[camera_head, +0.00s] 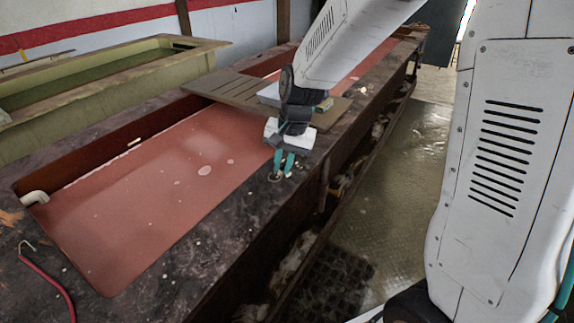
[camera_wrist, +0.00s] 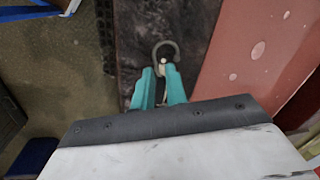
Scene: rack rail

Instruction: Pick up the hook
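A dark grey curved hook (camera_wrist: 165,50) shows just beyond my fingertips in the wrist view, over the dark stone rim. In the head view the hook (camera_head: 275,177) is a small dark shape on the rim at the fingertips. My gripper (camera_wrist: 159,70) has two teal fingers a short way apart, one on each side of a thin pale piece in line with the hook. I cannot tell whether they touch it. My gripper (camera_head: 284,172) points down at the rim in the head view. The lower part of the hook is partly hidden between the fingers.
The dark rim (camera_head: 215,230) borders a long red-floored trough (camera_head: 150,200). A slatted board (camera_head: 225,92) with small items lies across it behind my gripper. A red-handled tool (camera_head: 50,285) lies at the left front.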

